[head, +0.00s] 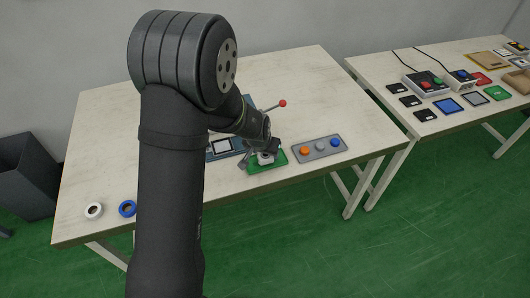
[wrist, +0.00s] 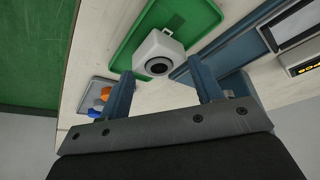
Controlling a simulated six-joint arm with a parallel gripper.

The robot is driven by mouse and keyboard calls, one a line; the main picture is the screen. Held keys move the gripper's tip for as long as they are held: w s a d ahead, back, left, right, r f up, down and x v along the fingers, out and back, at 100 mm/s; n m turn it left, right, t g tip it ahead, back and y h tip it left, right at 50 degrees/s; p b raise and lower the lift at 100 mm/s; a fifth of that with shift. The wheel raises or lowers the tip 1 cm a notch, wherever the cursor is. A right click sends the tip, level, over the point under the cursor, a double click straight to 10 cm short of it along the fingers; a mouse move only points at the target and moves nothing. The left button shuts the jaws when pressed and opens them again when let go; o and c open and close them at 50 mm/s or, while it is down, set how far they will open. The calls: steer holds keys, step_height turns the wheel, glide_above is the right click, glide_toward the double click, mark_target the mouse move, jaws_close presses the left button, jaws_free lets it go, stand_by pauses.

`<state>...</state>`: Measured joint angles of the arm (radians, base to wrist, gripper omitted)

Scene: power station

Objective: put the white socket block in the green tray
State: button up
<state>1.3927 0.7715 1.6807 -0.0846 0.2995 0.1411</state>
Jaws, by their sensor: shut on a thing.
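The white socket block (wrist: 160,52) is a small white cube with a round dark socket and a small loop on one side. My gripper (wrist: 160,72) is shut on it, with a finger on either side. The head view shows the block (head: 265,158) at my gripper (head: 266,149), partly hidden by it. The green tray (head: 279,158) lies flat on the near table. The block is over the tray, and the tray also shows behind it in the wrist view (wrist: 124,56). I cannot tell whether the block touches the tray floor.
A grey panel with orange, grey and blue buttons (head: 320,147) lies right of the tray. A blue panel with a screen (head: 222,146) is left of it. A red-knobbed lever (head: 282,103) stands behind. White (head: 93,211) and blue rolls (head: 127,208) lie far left.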

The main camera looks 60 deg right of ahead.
steer(key=shift+f, duration=0.35)
steer(key=shift+f, duration=0.15)
steer(key=o, duration=1)
steer(key=v, duration=1.2)
steer(key=shift+s, duration=0.1)
steer(key=x, duration=1.2)
steer(key=shift+r, duration=0.3)
